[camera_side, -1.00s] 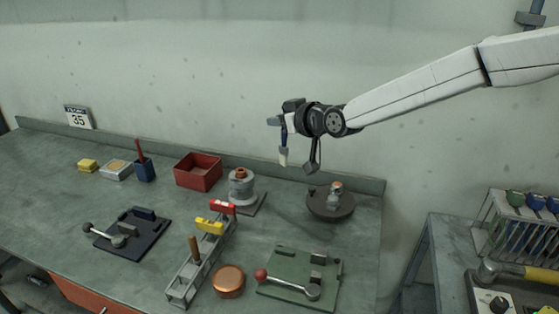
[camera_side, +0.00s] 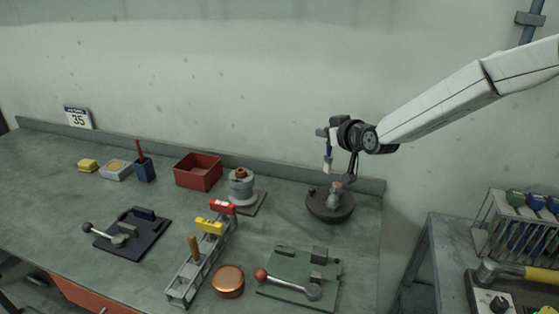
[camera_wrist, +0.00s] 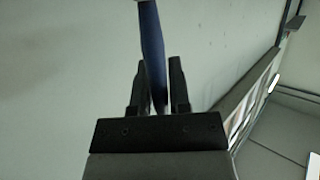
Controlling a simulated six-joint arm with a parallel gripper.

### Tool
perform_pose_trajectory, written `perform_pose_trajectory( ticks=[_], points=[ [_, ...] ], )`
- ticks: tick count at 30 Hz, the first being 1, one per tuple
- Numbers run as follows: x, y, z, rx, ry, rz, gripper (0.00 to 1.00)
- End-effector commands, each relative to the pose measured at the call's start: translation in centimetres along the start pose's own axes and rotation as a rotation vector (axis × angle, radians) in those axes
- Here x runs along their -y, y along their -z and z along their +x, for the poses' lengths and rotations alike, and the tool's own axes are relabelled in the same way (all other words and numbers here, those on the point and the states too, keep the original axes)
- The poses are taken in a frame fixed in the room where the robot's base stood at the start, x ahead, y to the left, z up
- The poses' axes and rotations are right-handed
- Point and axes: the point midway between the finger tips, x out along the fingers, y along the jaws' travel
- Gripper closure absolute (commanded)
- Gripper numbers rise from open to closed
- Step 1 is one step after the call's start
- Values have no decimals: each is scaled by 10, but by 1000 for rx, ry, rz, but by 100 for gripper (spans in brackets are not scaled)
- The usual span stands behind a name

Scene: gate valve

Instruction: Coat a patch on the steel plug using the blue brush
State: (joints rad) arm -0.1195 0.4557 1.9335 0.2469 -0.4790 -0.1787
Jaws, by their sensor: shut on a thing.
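My gripper (camera_side: 329,134) is shut on the blue brush (camera_side: 327,163), whose pale bristles point down. The brush is in the air, just above and left of the steel plug (camera_side: 335,195) and apart from it. The plug stands on a dark round base (camera_side: 322,209) at the back right of the bench. In the wrist view the blue handle (camera_wrist: 152,40) passes between my two dark fingers (camera_wrist: 158,80); the bristles and the plug do not show there.
A grey stacked fitting (camera_side: 241,187) and a red bin (camera_side: 198,171) stand left of the plug. A green plate with a lever (camera_side: 290,284), a copper disc (camera_side: 228,281) and a metal rack (camera_side: 185,283) are in front. The back ledge (camera_side: 280,170) runs close behind.

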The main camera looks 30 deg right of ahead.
Motion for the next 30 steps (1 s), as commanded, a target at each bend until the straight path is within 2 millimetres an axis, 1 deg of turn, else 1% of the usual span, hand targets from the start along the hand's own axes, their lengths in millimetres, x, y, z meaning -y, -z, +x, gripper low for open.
perform_pose_trajectory(
  ticks=[5, 11, 30],
  points=[
    [0, -2, 1, 1, 0, 0, 100],
    [0, -12, 4, 2, 0, -1, 100],
    [0, -66, 24, 2, 1, -1, 100]
  ],
)
